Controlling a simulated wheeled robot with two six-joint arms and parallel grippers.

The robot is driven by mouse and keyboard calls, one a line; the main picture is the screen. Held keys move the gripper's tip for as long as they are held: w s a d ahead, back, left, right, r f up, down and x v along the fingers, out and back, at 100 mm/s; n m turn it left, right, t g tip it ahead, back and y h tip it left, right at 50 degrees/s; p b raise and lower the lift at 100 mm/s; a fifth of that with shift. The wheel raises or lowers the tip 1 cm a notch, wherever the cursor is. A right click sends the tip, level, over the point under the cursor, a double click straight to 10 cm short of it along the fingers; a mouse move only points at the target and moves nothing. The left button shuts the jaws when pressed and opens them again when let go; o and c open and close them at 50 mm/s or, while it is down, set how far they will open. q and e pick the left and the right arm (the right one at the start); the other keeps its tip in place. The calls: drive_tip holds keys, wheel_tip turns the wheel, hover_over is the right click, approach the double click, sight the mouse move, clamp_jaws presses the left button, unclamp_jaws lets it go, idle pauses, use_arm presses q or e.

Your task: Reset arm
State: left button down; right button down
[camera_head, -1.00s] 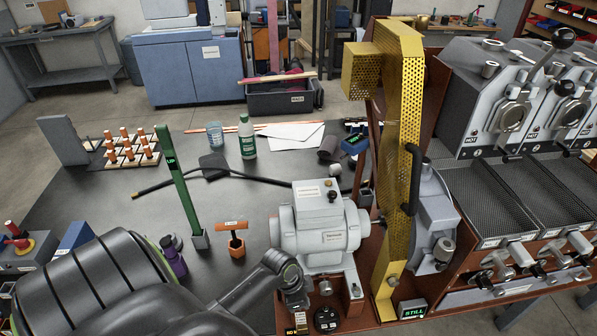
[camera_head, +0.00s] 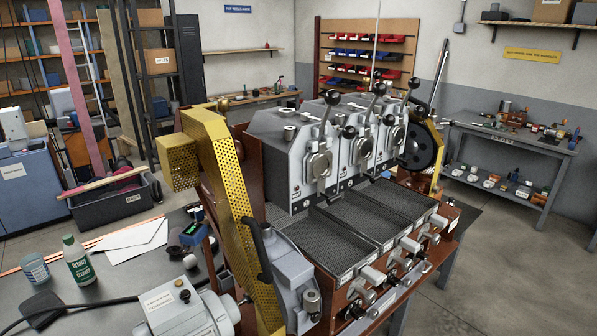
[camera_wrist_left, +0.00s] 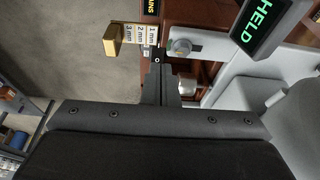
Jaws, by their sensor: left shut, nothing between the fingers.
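My left gripper (camera_wrist_left: 158,72) shows in the left wrist view with its dark fingers together and nothing between them. A label strip marked 1 min, 2 min, 3 min (camera_wrist_left: 140,34) and a brass-coloured block (camera_wrist_left: 112,40) lie to the left of the tips. A display reading HELD (camera_wrist_left: 262,22) is at upper right. Neither gripper shows in the head view.
The roaster (camera_head: 290,150) stands mid-picture with a yellow perforated guard (camera_head: 222,165), black-knobbed levers and mesh trays (camera_head: 335,235). A grey motor (camera_head: 185,315) and green-labelled bottle (camera_head: 76,262) are at left. A workbench (camera_head: 525,145) is at right; floor between is clear.

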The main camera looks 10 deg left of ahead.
use_arm(q)
drive_tip(key=s+r+n+y, duration=0.4)
drive_tip(key=s+r+n, duration=0.4)
drive_tip(key=s+r, duration=0.5)
wheel_tip(320, 180, down, 29)
drive_tip(key=s+a+b, duration=0.1)
drive_tip(key=a+b, duration=0.1)
drive_tip(key=b, duration=0.2)
drive_tip(key=s+d+f+b, duration=0.1)
drive_tip(key=s+f+b, duration=0.1)
drive_tip(key=s+f, duration=0.5)
drive_tip(key=s+d+f+g+b, duration=0.1)
drive_tip(key=s+f+b, duration=0.1)
drive_tip(key=s+f, duration=0.6)
wheel_tip(320, 180, down, 6)
drive_tip(key=shift+s+r+g+h, duration=0.2)
drive_tip(key=shift+s+g+h, duration=0.1)
drive_tip(key=shift+h, duration=0.1)
